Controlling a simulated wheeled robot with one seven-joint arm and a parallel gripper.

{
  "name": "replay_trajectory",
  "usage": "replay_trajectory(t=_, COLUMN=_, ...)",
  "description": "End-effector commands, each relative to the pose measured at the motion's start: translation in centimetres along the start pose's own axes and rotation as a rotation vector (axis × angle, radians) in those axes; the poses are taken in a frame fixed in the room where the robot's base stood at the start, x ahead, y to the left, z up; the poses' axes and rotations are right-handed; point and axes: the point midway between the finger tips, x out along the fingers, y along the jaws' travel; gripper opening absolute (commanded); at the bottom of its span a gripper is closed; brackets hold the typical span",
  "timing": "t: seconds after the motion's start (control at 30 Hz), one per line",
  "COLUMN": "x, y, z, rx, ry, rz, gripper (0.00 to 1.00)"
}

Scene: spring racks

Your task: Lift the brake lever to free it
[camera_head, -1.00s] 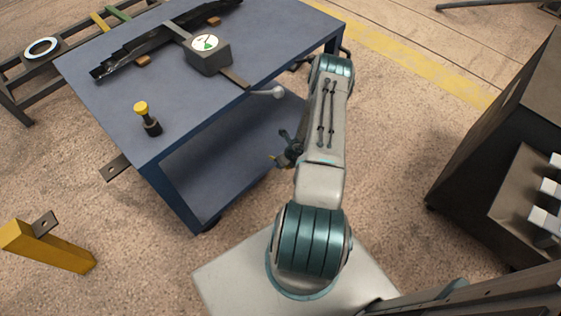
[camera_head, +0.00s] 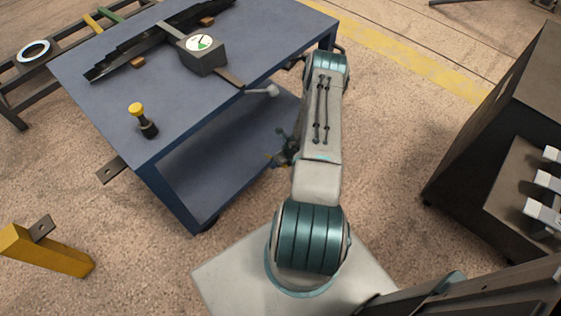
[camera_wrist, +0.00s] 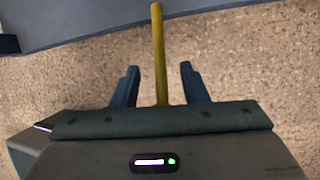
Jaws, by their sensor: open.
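A thin yellow bar, which looks like the brake lever (camera_wrist: 158,40), runs from the blue surface at the top of the wrist view down between my fingers. My gripper (camera_wrist: 159,78) is open, with one dark blue finger on each side of the bar and a visible gap to both. The bar's lower end is hidden behind the gripper body. In the head view my gripper (camera_head: 284,150) is low beside the blue bench (camera_head: 100,75), in front of its lower shelf. A small yellow tip shows beside it there; most of the lever is hidden.
On the bench are a box with a round dial (camera_head: 203,56), a dark stepped bar (camera_head: 150,45) and a yellow-capped knob (camera_head: 139,112). A grey ball-ended handle (camera_head: 262,91) sticks out at the bench edge. A dark cabinet (camera_head: 500,110) stands right; open floor lies between.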

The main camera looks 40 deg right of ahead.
Motion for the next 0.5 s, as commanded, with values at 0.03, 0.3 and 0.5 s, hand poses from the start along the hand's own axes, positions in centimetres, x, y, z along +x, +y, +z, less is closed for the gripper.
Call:
replay_trajectory(t=0.03, x=0.0, y=0.0, z=0.0, rx=0.000, ry=-0.001, rz=0.000, gripper=0.40)
replay_trajectory(t=0.3, x=-3.0, y=0.0, z=0.2, rx=0.000, ry=-0.002, rz=-0.001, gripper=0.40)
replay_trajectory(t=0.5, x=-7.5, y=0.0, z=0.2, rx=-0.001, ry=-0.002, rz=-0.002, gripper=0.40)
